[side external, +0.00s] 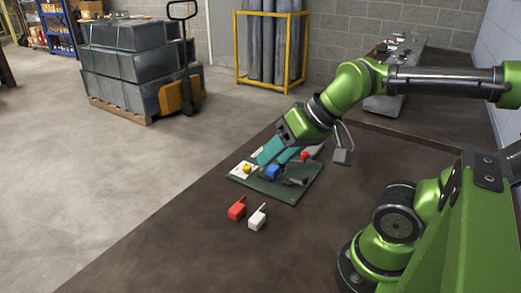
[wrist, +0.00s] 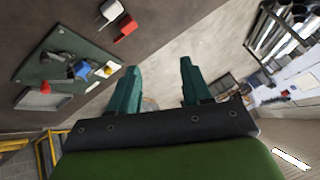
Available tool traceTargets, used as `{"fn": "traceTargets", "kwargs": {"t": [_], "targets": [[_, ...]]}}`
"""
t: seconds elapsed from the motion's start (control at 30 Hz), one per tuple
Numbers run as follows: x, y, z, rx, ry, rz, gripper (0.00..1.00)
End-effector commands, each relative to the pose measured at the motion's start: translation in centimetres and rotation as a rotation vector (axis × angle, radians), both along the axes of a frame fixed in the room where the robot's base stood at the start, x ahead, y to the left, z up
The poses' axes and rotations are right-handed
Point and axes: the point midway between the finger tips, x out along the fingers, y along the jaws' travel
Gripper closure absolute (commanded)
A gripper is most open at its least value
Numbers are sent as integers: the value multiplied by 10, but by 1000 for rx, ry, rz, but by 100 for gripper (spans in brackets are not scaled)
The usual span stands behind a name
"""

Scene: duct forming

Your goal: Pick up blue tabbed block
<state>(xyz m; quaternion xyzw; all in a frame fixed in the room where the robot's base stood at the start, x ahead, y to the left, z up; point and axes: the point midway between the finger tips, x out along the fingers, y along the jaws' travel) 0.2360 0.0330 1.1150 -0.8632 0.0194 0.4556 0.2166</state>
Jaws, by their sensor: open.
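The blue tabbed block (side external: 272,173) sits on a dark green board (side external: 270,190) on the brown table. In the wrist view the blue block (wrist: 82,71) is left of both fingers, not between them; its tab is not clear. My gripper (side external: 274,154) has teal fingers and is above the board, close to the blue block in the side view. In the wrist view my gripper (wrist: 156,76) is open and empty, with a wide gap between the fingers.
The board also carries a yellow knob (side external: 247,168) on a white plate, a red piece (side external: 304,156) and a grey part (side external: 298,173). A red tabbed block (side external: 237,209) and a white one (side external: 257,218) lie on the table in front.

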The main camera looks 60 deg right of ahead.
Motion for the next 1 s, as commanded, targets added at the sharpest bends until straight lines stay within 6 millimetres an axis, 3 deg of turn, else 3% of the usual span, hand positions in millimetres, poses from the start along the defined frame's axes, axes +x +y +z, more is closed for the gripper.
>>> {"fn": "traceTargets", "kwargs": {"t": [0.23, 0.37, 0.67, 0.77, 0.87, 1.0], "targets": [[0, 0, 0, 0, 0, 0, 52], [0, 0, 0, 0, 0, 0, 38], [1, -5, -3, 1, 12, -20, 38], [9, -17, -15, 5, 73, -70, 38], [31, -41, -18, 13, 138, -151, 38], [66, -87, -21, 60, 271, -297, 38]]}}
